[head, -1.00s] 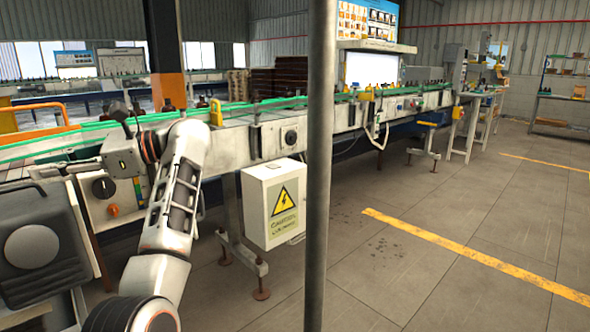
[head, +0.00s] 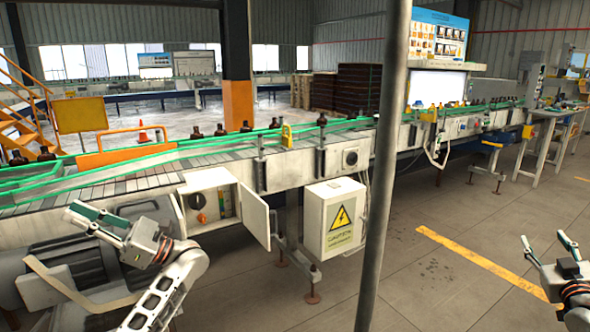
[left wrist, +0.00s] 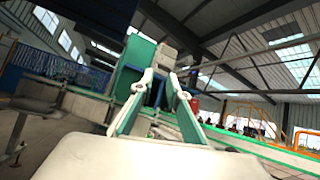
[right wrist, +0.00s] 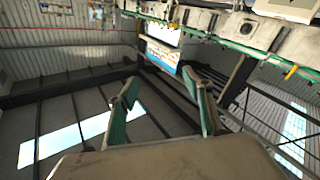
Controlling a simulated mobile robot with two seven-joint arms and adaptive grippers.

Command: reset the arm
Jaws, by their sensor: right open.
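My left gripper (head: 74,212) is in front of the conveyor's near side at the lower left of the head view, pointing left. Its green-padded fingers are apart with nothing between them; they also show in the left wrist view (left wrist: 160,76), with a narrow gap at the tips. My right gripper (head: 542,238) is at the right edge of the head view, over the open floor. Its fingers are wide apart and empty, as the right wrist view (right wrist: 160,76) also shows. Several dark amber bottles (head: 245,127) stand along the conveyor (head: 140,183), away from both grippers.
An open control box (head: 212,204) and a caution box (head: 334,222) are at the conveyor's near side. A grey vertical pole (head: 379,200) stands between my arms. The floor (head: 450,275) is clear around the yellow line (head: 480,258).

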